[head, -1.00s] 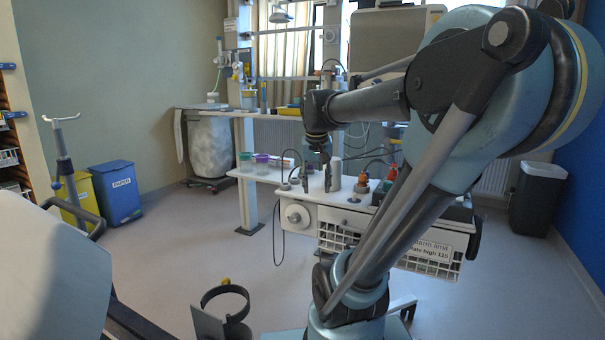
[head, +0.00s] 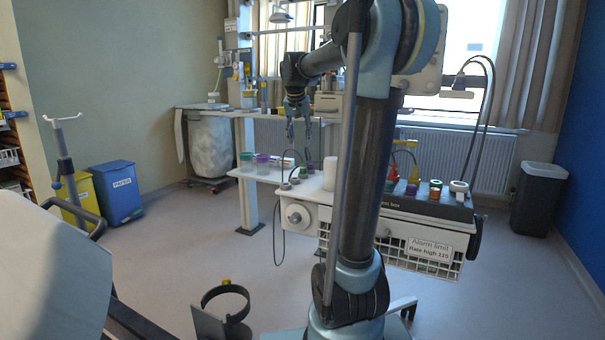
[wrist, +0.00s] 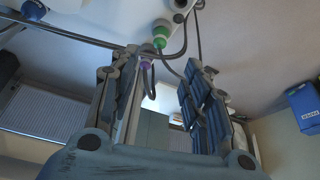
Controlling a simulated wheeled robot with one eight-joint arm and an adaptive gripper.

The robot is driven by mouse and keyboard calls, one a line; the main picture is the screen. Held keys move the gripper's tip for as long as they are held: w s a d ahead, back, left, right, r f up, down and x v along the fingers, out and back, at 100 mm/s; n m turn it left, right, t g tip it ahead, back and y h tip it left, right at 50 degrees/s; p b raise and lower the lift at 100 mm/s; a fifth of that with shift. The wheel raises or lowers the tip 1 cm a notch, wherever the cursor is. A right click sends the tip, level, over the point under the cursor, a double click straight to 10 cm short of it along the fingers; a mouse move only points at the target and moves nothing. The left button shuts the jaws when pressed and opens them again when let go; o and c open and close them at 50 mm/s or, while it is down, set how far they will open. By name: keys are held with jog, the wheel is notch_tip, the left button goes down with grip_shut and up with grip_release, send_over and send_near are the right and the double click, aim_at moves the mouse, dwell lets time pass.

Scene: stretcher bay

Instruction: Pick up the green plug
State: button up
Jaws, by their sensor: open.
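The green plug (wrist: 160,38) shows in the wrist view, green with a pale end, at the edge of the white trolley top. In the head view it appears as a small green item (head: 309,169) near the trolley's left end. A purple plug (wrist: 146,64) with a looped dark cable is close to it. My gripper (head: 299,131) is open and points down, above the trolley's left end. In the wrist view, the green plug lies just beyond the gap between my fingertips (wrist: 162,65), apart from both fingers.
The white trolley (head: 300,192) carries a white cylinder (head: 329,174) and coloured items on its dark right part (head: 425,205). Dark cables arch over it. A side table holds a green cup (head: 246,158) and a purple cup (head: 262,160). Bins stand at the left.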

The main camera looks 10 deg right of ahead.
send_over(302, 165)
jog(key=s, duration=0.2)
jog(key=f, duration=0.8)
jog(key=shift+w+a+f, duration=0.15)
jog(key=shift+w+a, duration=0.05)
jog(key=shift+w, duration=0.05)
jog(key=shift+x, duration=2.5)
jog(key=shift+w, duration=0.2)
jog(key=c, duration=1)
